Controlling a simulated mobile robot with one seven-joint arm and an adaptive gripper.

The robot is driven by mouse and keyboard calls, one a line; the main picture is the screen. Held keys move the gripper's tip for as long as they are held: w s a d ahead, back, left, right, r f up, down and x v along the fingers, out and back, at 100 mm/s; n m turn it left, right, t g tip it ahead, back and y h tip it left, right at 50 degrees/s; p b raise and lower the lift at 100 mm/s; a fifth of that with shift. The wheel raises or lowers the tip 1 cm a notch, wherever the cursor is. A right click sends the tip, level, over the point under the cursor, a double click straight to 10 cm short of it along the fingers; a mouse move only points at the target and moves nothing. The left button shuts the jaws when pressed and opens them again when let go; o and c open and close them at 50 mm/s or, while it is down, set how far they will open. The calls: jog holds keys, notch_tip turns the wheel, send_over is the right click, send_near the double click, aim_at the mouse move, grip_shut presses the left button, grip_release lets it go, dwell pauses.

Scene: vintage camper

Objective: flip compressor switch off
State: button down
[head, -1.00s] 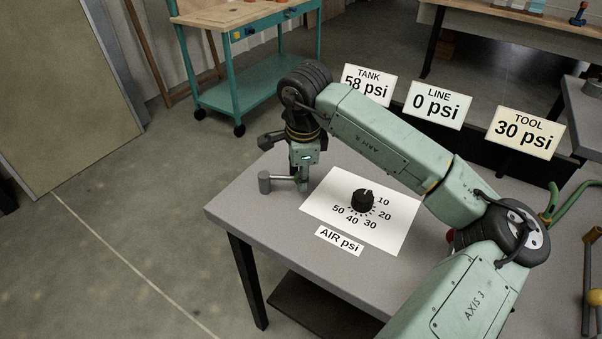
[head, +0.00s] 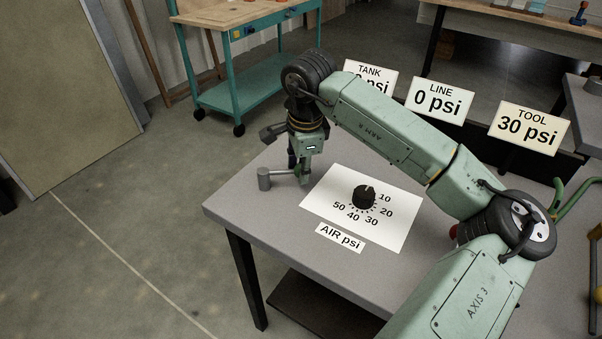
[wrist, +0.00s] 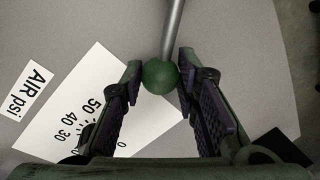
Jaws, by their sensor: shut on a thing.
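The switch lever is a grey rod with a green ball knob (wrist: 160,76) on its end. In the head view it runs from a grey round post (head: 264,179) on the tabletop, and its ball end is mostly hidden at my gripper (head: 302,176). In the wrist view my gripper (wrist: 160,72) is shut on the green ball, with a dark-padded finger on each side. The rod lies roughly level, pointing right from the post in the head view. No on or off marking shows.
A black dial (head: 364,196) on a white AIR psi sheet (head: 408,207) sits right of my gripper. Gauge signs stand behind: TANK (head: 378,74), partly hidden by my arm, LINE 0 psi (head: 440,100) and TOOL 30 psi (head: 529,128). The grey table (head: 228,207) is otherwise clear near the lever.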

jog(key=w+n+b, duration=0.2)
jog(key=shift+a+f+n, duration=0.15)
jog(key=shift+n, duration=0.15)
jog(key=w+n, duration=0.2)
jog(key=shift+a+n+g+y+b, duration=0.3)
jog(key=shift+a+n+y, duration=0.1)
jog(key=w+n, duration=0.1)
jog(key=a+n, duration=0.1)
jog(key=n, duration=0.1)
jog(key=shift+w+a+r, duration=0.2)
jog(key=shift+w, duration=0.15)
jog(key=shift+w+a+n+g+y+p, duration=0.35)
jog(key=shift+w+a+n+g, duration=0.15)
jog(key=shift+n, duration=0.6)
jog(key=shift+a, duration=0.1)
jog(key=c, duration=1.2)
grip_release()
jog(key=r, duration=0.4)
jog(key=d+r, duration=0.1)
jog(key=r, duration=0.2)
jog(key=s+d+r, duration=0.1)
jog(key=r, duration=0.3)
jog(key=shift+d+r, duration=0.1)
jog(key=shift+r, duration=0.25)
